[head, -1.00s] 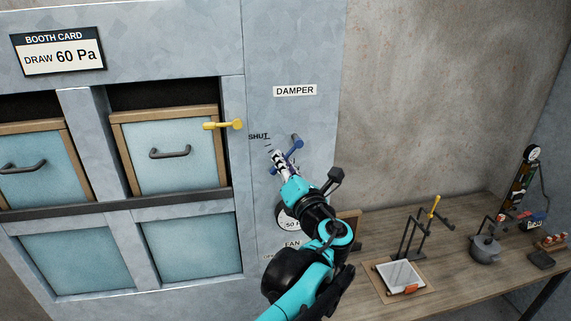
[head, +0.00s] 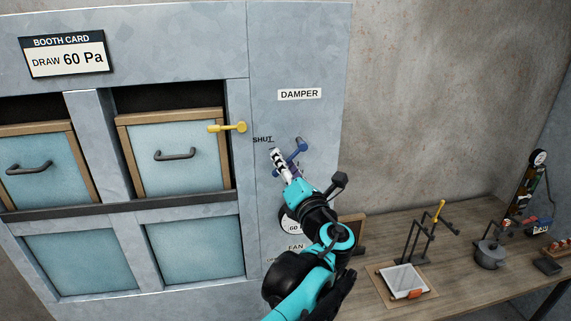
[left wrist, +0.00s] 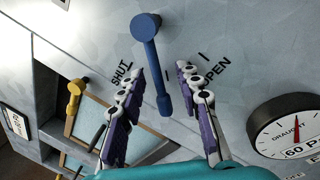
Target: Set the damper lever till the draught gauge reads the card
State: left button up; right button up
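The blue damper lever (head: 292,152) is on the grey panel under the DAMPER label (head: 299,94). In the left wrist view the lever (left wrist: 157,75) points between the SHUT and OPEN marks. My left gripper (head: 281,162) is at the lever. In the left wrist view its fingers (left wrist: 163,88) are apart on either side of the lever, with gaps showing. The draught gauge (left wrist: 292,130) reads about 60 Pa; in the head view the gauge (head: 290,224) is partly hidden by my arm. The booth card (head: 66,56) says DRAW 60 Pa. My right gripper is not in view.
A yellow handle (head: 229,127) sticks out left of the damper panel. A wooden bench (head: 455,268) at right holds a wire stand (head: 420,240), a grey pot (head: 490,255) and other items. The wall above the bench is bare.

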pick_arm(q)
jog(key=shift+s, duration=0.1)
jog(key=v, duration=1.2)
jog(key=s+a+f+n+g+h+b, duration=0.1)
jog(key=s+a+f+n+g+b, duration=0.15)
jog(key=a+f+n+b, duration=0.6)
jog(key=s+a+f+n+g+b, duration=0.1)
jog(key=a+f+n+g, duration=0.25)
jog(key=f, duration=0.95)
jog(key=s+a+f+n+g+h+b, duration=0.1)
jog(key=s+a+f+n+g+b, duration=0.15)
jog(key=a+f+n+b, duration=0.6)
jog(key=s+d+f+n+g+h+b, duration=0.1)
jog(key=s+f+n+b, duration=0.3)
jog(key=f+n, duration=0.6)
jog(key=s+d+f+n+g+h+b, duration=0.1)
jog(key=s+f+n+h+b, duration=0.3)
jog(key=f+n, duration=0.5)
notch_tip(320, 180, down, 6)
jog(key=shift+s+r+n+h, duration=0.15)
jog(key=shift+s+n+h, duration=0.2)
jog(key=shift+s, duration=0.3)
jog(key=shift+d, duration=0.15)
